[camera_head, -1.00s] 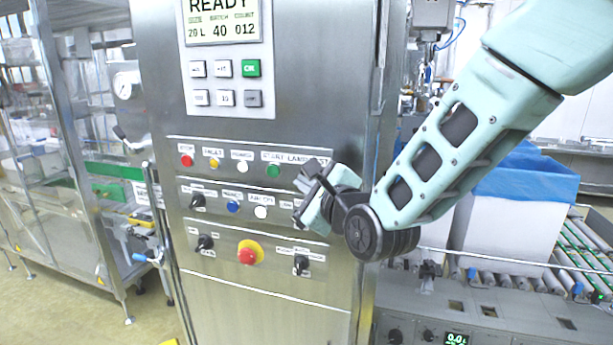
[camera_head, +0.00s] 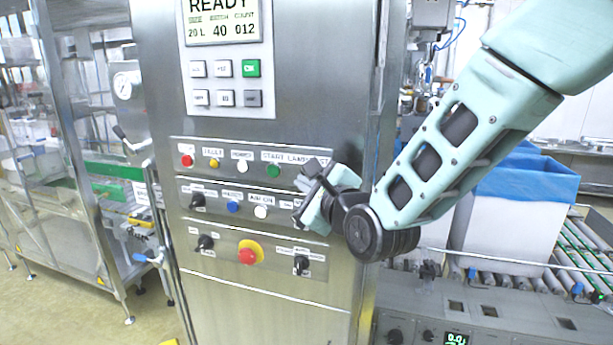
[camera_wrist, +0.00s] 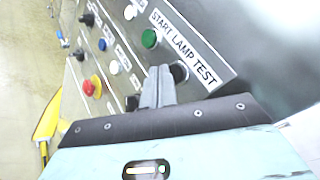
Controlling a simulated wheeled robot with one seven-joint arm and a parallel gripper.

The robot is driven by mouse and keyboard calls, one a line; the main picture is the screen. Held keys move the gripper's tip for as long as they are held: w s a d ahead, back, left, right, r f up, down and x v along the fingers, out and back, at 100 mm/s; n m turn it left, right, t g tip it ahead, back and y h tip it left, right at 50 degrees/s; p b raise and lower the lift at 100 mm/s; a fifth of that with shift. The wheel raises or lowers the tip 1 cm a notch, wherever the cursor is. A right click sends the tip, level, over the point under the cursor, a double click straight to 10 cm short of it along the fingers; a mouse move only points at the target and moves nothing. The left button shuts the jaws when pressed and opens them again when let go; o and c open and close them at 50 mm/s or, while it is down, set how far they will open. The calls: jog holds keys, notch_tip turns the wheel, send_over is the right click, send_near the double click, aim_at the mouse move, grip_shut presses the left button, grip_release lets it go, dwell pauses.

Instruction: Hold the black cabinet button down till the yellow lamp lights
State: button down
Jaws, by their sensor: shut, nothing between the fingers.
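The black button (camera_wrist: 179,72) sits beside the LAMP TEST label on the cabinet panel in the wrist view. In the head view my gripper and wrist hide it. My gripper (camera_wrist: 160,74) is shut and empty. Its fingertips point at the panel and overlap the left edge of the black button in the wrist view; I cannot tell whether they touch it. The yellow lamp (camera_head: 214,163) is in the top row in the head view, between a red and a white one. It looks amber, with no clear glow.
A green button (camera_wrist: 149,38) is close beside the black one. The row below has a blue button (camera_head: 233,207) and a white one (camera_head: 260,212). A red mushroom button (camera_head: 247,256) on a yellow ring is lower. A roller conveyor with a blue-lined box (camera_head: 520,185) stands at right.

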jog(key=shift+w, duration=0.1)
jog(key=shift+w+d+b, duration=0.15)
jog(key=shift+w+b, duration=0.15)
jog(key=shift+b, duration=0.1)
jog(key=shift+w+d, duration=0.15)
jog(key=shift+w, duration=0.2)
dwell(1.2)
jog(key=shift+s+b, duration=0.15)
jog(key=shift+b, duration=0.25)
jog(key=shift+s+a+b, duration=0.3)
jog(key=shift+s+b, duration=0.05)
jog(key=shift+s, duration=0.25)
jog(key=shift+s+a+b, duration=0.3)
jog(key=shift+s+b, duration=0.05)
jog(key=shift+s, duration=0.45)
jog(key=shift+s+a+b, duration=0.25)
jog(key=shift+s+b, duration=0.05)
jog(key=shift+s, duration=0.45)
jog(key=shift+s+a+b, duration=0.3)
jog(key=shift+s+b, duration=0.05)
jog(key=shift+s, duration=0.45)
